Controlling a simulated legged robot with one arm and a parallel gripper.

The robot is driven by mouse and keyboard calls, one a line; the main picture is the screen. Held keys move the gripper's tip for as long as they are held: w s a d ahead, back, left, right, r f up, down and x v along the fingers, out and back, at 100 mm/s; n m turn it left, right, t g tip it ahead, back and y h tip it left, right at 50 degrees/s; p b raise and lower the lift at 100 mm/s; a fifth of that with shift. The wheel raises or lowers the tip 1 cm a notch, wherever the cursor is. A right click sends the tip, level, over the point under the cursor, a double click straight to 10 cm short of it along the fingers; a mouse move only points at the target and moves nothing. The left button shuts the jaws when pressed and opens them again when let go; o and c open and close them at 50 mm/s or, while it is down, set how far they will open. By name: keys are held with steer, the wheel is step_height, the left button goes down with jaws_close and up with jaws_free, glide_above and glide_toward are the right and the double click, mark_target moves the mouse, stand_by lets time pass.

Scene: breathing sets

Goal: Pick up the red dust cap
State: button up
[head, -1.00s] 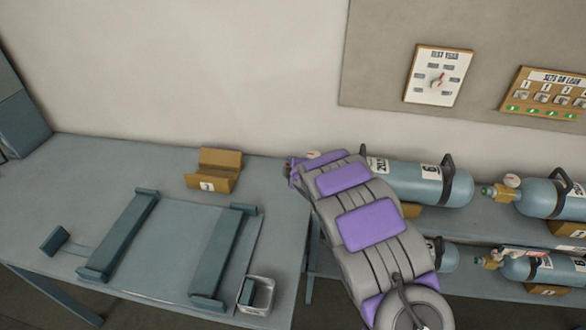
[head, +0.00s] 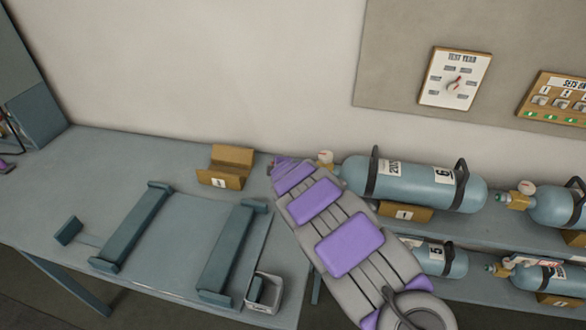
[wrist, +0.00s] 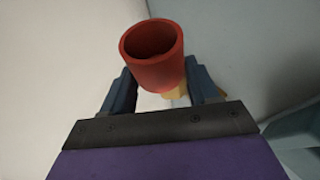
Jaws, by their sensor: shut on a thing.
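The red dust cap (wrist: 152,55) is a hollow round cup with its open end towards the wrist camera. My gripper (wrist: 158,88) is shut on it, with one dark blue finger at each side. In the head view my arm reaches up from the lower right, and its end (head: 273,166) is over the gap between the bench and the cylinder rack. The cap cannot be made out in the head view.
A bench (head: 100,180) with a cradle frame (head: 136,226), a cardboard holder (head: 226,167) and a small bin (head: 264,293) stands on the left. Blue cylinders (head: 430,184) with brass valves lie on the right rack. Wall boards (head: 455,78) hang behind. The bench's back left is clear.

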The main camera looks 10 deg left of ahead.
steer(key=s+a+b, duration=0.2)
steer(key=a+b, duration=0.2)
steer(key=a, duration=0.7)
steer(key=shift+s, duration=0.2)
stand_by(0.4)
